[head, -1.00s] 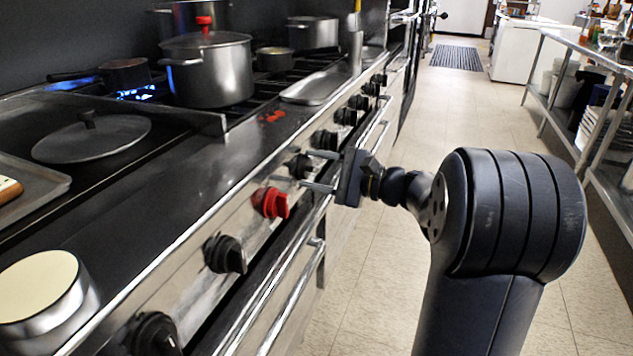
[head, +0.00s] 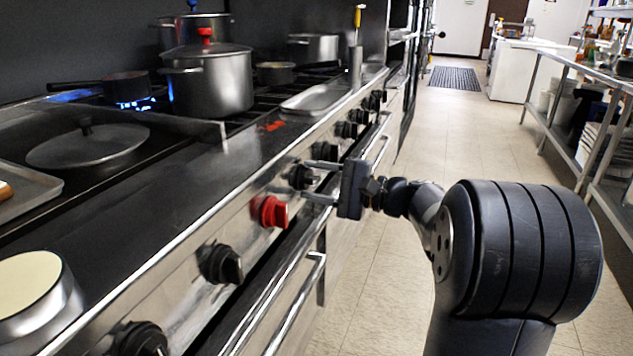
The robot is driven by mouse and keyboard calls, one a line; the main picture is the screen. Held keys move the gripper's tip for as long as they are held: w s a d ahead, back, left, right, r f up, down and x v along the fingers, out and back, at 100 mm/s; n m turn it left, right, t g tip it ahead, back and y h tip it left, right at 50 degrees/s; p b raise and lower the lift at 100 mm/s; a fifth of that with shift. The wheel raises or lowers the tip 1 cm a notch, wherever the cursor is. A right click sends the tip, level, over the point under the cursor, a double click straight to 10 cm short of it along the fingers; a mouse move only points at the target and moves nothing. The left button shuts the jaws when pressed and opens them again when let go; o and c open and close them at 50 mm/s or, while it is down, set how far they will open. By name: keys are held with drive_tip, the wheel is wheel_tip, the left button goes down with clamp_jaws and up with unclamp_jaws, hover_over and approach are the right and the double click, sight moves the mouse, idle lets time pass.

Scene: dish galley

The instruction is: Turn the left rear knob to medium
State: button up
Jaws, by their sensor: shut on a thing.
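A row of knobs runs along the steel front panel of the range. My gripper (head: 309,181) reaches the panel from the right. Its two fingers lie above and below a black knob (head: 299,176), just past the red knob (head: 269,211), and are shut on it. The fingers partly cover this knob, and its pointer setting is too small to read. Nearer black knobs (head: 220,263) stand free of the gripper. Blue flame (head: 137,104) shows under a small dark saucepan (head: 124,88) at the rear left of the range.
A steel oven handle (head: 296,300) runs below the knobs, close under my gripper. A large pot with a red lid knob (head: 207,82), a flat lid (head: 88,145) and a round tin (head: 36,295) stand on the range. The tiled floor to the right is clear up to a steel shelf (head: 590,150).

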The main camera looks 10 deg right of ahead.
drive_tip(key=o, duration=1)
drive_tip(key=p+v, duration=0.3)
drive_tip(key=v, duration=0.7)
drive_tip(key=shift+s+d, duration=0.25)
drive_tip(key=shift+d, duration=0.05)
drive_tip(key=b+x, duration=0.3)
drive_tip(key=x, duration=0.7)
drive_tip(key=shift+f, duration=0.1)
drive_tip(key=shift+w+a, duration=0.3)
drive_tip(key=shift+a, duration=0.05)
